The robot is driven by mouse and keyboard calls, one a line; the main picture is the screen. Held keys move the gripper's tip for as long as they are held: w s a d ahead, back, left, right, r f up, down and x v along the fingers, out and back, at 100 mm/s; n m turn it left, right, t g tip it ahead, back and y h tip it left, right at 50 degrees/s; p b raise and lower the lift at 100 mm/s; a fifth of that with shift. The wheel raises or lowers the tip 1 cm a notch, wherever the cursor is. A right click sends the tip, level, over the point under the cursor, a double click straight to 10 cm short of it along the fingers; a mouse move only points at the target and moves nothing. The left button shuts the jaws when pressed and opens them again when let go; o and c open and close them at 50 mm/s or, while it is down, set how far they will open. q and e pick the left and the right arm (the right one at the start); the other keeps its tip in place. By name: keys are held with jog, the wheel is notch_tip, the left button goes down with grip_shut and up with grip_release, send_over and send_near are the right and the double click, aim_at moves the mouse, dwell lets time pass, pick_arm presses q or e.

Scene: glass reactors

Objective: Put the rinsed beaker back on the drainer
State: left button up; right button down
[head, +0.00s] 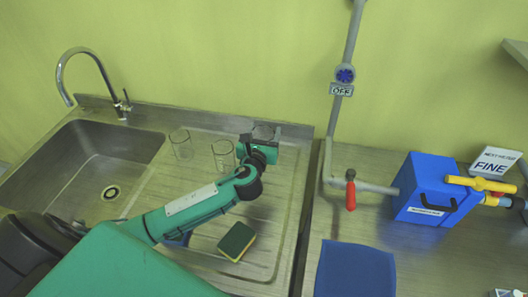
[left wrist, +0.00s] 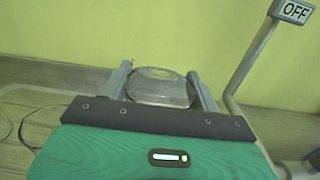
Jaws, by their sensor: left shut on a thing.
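My left gripper (head: 274,136) is over the back right part of the ribbed steel drainer (head: 200,202). It is shut on a clear glass beaker (head: 263,131). In the left wrist view the beaker (left wrist: 160,92) sits between the two grey fingers (left wrist: 159,82), its round rim facing up. Its base is hidden by the gripper body, so I cannot tell whether it touches the drainer. Two other clear glasses (head: 181,144) (head: 223,156) stand on the drainer to the left of the gripper. My right gripper is not in view.
The sink (head: 95,165) with its curved tap (head: 85,55) is left of the drainer. A green and yellow sponge (head: 237,241) lies at the front. To the right are a pipe with a red handle (head: 350,192) and a blue box (head: 436,190).

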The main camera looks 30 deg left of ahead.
pick_arm(q)
notch_tip(320, 180, down, 5)
jog(key=shift+r, duration=0.2)
notch_tip(320, 180, down, 3)
jog(key=shift+f, duration=0.3)
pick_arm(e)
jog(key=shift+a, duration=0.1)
pick_arm(q)
jog(key=shift+f, duration=0.2)
jog(key=o, duration=1)
jog(key=shift+r, duration=0.1)
